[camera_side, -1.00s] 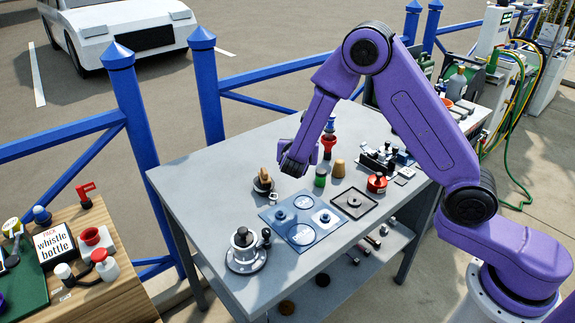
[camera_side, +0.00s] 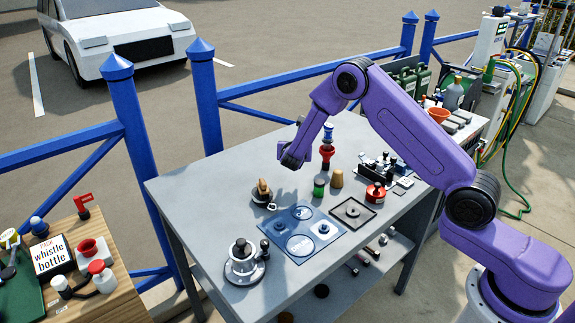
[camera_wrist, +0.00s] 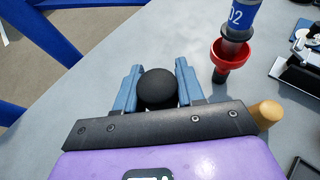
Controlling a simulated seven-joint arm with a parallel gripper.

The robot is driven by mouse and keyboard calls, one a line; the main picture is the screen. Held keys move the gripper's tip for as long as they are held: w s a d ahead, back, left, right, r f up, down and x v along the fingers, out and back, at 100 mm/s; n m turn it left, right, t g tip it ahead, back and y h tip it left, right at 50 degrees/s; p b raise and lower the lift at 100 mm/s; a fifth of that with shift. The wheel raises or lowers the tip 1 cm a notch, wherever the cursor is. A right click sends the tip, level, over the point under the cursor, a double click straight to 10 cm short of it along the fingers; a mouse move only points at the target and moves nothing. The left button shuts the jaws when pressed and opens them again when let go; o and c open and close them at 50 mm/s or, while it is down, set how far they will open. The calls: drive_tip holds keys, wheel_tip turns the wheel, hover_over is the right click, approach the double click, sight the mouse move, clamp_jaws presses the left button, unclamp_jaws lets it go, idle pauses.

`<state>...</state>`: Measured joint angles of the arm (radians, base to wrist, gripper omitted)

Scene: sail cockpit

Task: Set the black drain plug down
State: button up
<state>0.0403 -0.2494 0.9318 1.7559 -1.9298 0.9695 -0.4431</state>
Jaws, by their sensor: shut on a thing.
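My gripper (camera_side: 291,158) is above the far part of the grey workbench (camera_side: 215,180), with clear space under it in the side view. In the wrist view the two blue fingers (camera_wrist: 157,88) are shut on a round black thing (camera_wrist: 157,87), which I take for the black drain plug. Its lower part is hidden by the black gripper body. In the side view the held plug is too small and dark to make out.
A blue board (camera_side: 267,219) with round places lies near the middle, a dark square tray (camera_side: 366,213) right of it. A wooden-handled tool (camera_side: 262,190), green can (camera_side: 319,187), cork (camera_side: 337,178), red funnel stand (camera_side: 327,151) and red can (camera_side: 375,193) stand nearby.

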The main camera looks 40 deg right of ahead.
hover_over(287, 172)
wheel_tip(287, 172, down, 6)
drive_tip(key=shift+d+r, duration=0.1)
drive_tip(key=shift+r, duration=0.05)
drive_tip(key=shift+f, duration=1.45)
drive_tip(key=shift+f, duration=0.15)
drive_tip(key=o, duration=1)
drive_tip(key=shift+o, duration=0.2)
